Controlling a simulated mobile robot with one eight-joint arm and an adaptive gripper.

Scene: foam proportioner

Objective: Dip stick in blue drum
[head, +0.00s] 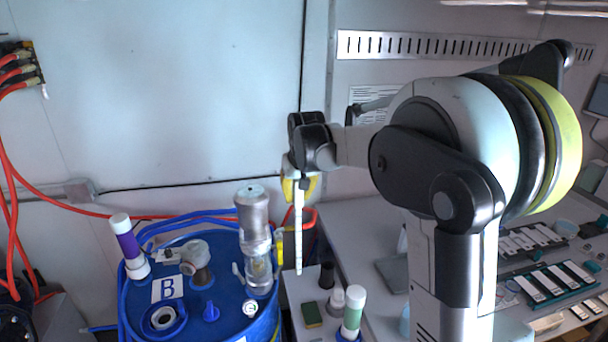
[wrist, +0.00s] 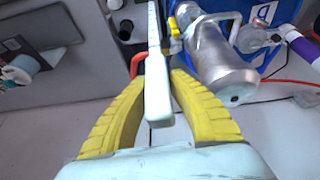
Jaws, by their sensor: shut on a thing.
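The stick (head: 298,236) is long, thin and white and hangs nearly upright. My gripper (head: 298,186) is shut on its upper end. In the wrist view, the stick (wrist: 157,92) runs between the yellow fingers of my gripper (wrist: 158,75). The blue drum (head: 228,314), labelled B, stands at the lower left of the head view. The stick's lower end hangs free to the right of the drum's top, near the gap before the bench.
A tall metal cylinder (head: 256,235) rises from the drum's right side, between the stick and the drum's other fittings. A purple-and-white tube (head: 127,240) stands at left. A green-and-white tube (head: 353,310) and a bench (head: 350,225) lie right. Red and blue hoses surround the drum.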

